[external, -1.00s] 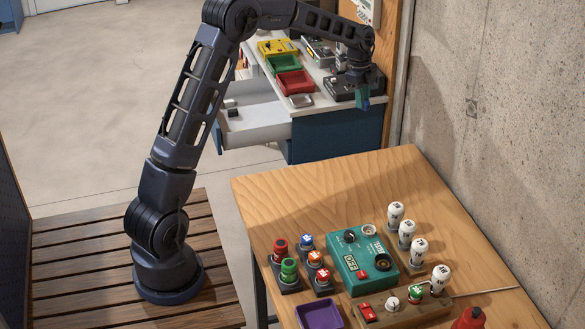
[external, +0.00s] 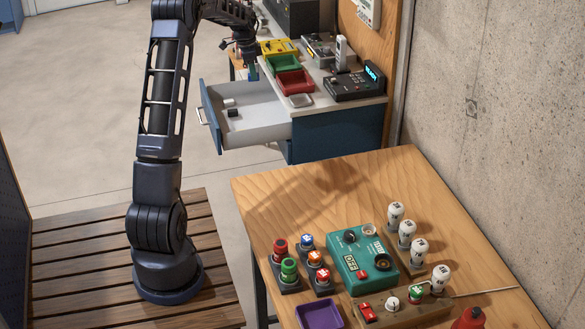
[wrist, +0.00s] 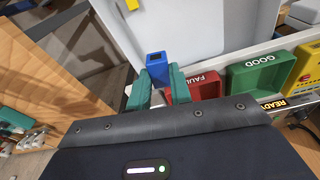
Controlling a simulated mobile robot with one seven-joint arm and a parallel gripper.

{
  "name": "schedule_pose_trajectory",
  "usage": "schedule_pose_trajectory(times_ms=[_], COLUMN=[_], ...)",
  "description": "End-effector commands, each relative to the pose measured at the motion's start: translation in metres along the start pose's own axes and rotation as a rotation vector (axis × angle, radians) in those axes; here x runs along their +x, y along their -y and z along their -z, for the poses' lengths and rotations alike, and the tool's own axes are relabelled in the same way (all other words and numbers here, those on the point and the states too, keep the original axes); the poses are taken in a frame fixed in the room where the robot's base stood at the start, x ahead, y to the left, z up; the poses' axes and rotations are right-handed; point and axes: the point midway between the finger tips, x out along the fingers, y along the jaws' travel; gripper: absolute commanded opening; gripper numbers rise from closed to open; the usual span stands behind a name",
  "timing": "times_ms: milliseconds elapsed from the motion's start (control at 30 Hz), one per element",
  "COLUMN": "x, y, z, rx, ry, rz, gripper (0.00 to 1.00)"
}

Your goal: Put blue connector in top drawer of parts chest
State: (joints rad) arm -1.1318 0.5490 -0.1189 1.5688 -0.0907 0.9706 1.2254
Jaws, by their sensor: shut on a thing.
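My gripper (external: 250,66) is shut on the blue connector (wrist: 156,66). The connector stands out between the teal fingers (wrist: 158,82) in the wrist view, and it shows small below the gripper in the external view. The parts chest (external: 338,132) is a blue cabinet with a pale top. Its top drawer (external: 262,126) is pulled out to the left, with a white and a dark small item inside. In the external view the held connector appears above the far side of the open drawer. Its exact height above the drawer cannot be told.
A red tray (external: 294,83), a green tray (external: 283,64) and a yellow box (external: 278,47) sit on the chest top by the drawer. A dark device (external: 355,84) stands farther right. The wooden table (external: 300,190) in front carries a teal control box (external: 362,262).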

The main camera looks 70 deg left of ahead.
Motion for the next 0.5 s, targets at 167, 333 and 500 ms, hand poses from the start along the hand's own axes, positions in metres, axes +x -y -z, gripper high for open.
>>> schedule_pose_trajectory(times_ms=[167, 333, 500], x=[-0.003, -0.003, 0.021], y=[0.020, 0.027, 0.028], z=[-0.047, -0.066, -0.072], rx=[-0.099, -0.139, -0.144], ry=[-0.001, -0.001, 0.000], rz=[0.014, 0.019, 0.017], gripper=[0.00, 0.00, 0.00])
